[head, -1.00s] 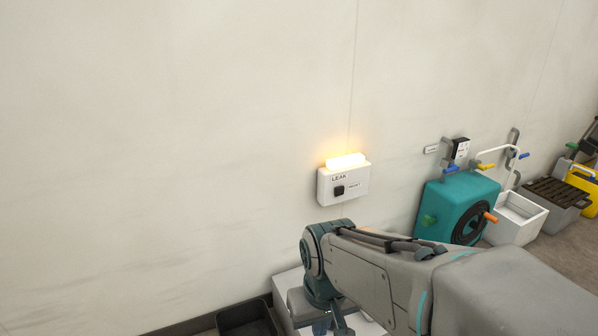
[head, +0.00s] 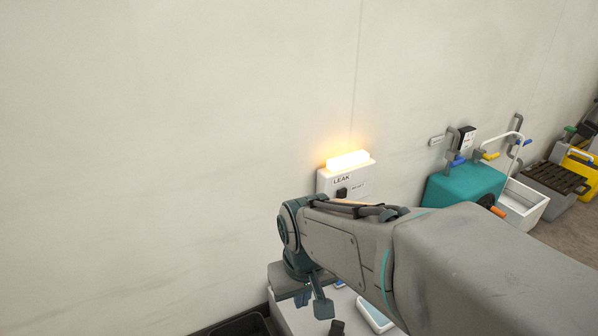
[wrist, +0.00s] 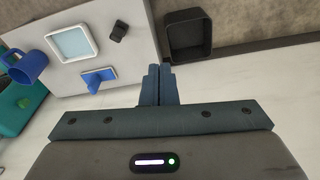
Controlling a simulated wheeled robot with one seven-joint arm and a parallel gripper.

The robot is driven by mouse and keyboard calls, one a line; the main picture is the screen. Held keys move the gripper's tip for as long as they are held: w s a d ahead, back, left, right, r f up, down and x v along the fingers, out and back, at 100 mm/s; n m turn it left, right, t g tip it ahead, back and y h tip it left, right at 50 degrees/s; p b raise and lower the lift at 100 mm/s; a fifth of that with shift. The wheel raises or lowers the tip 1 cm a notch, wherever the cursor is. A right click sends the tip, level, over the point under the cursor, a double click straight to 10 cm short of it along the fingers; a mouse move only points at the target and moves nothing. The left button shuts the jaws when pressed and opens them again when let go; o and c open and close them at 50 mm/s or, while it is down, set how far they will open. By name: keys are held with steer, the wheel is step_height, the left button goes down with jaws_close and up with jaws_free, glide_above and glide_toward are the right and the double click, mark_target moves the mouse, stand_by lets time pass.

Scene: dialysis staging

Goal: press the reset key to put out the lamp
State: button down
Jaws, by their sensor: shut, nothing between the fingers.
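The lamp (head: 348,160) glows orange-white on top of a white wall box (head: 328,182) marked LEAK. The black reset key (head: 342,193) is on the box's front, its lower part at the edge of my arm's outline. My arm crosses in front of the box's lower edge. My gripper (head: 322,309) hangs below and left of the box, apart from the key. In the wrist view my gripper (wrist: 158,84) is shut with its fingers together and nothing between them. The box and key do not show in the wrist view.
A white worktop (wrist: 112,18) holds a blue mug (wrist: 29,68), a pale-blue tray (wrist: 73,43), a blue holder (wrist: 99,79) and a small black item (wrist: 118,32). A dark bin (wrist: 188,38) stands beside it. A teal machine (head: 462,187) stands to the right. The wall left of the box is bare.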

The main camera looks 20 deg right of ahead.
steer(key=w+d+f+m+t+b, duration=0.1)
steer(key=w+d+f+t, duration=0.1)
steer(key=w+f, duration=0.35)
steer(key=w+d+f+m+t+b, duration=0.1)
steer(key=w+d+f+t, duration=0.15)
steer(key=w, duration=0.65)
steer(key=m+t+h+b, duration=0.2)
steer(key=m+t+h, duration=0.3)
steer(key=t, duration=0.4)
glide_toward(342, 194)
steer(key=a+f+m, duration=0.1)
steer(key=a+f, duration=0.4)
steer(key=s+d+r+m+h+b, duration=0.1)
steer(key=s+d+r+m+h, duration=0.1)
steer(key=d+m+h, duration=0.5)
steer(key=shift+s+d, duration=0.85)
steer(key=shift+d, duration=0.25)
steer(key=shift+w+t, duration=0.1)
steer(key=shift+t, duration=0.25)
steer(key=w+a, duration=0.1)
steer(key=w, duration=0.7)
steer(key=shift+w, duration=0.25)
steer(key=shift+w+a, duration=0.1)
steer(key=shift+a, duration=0.05)
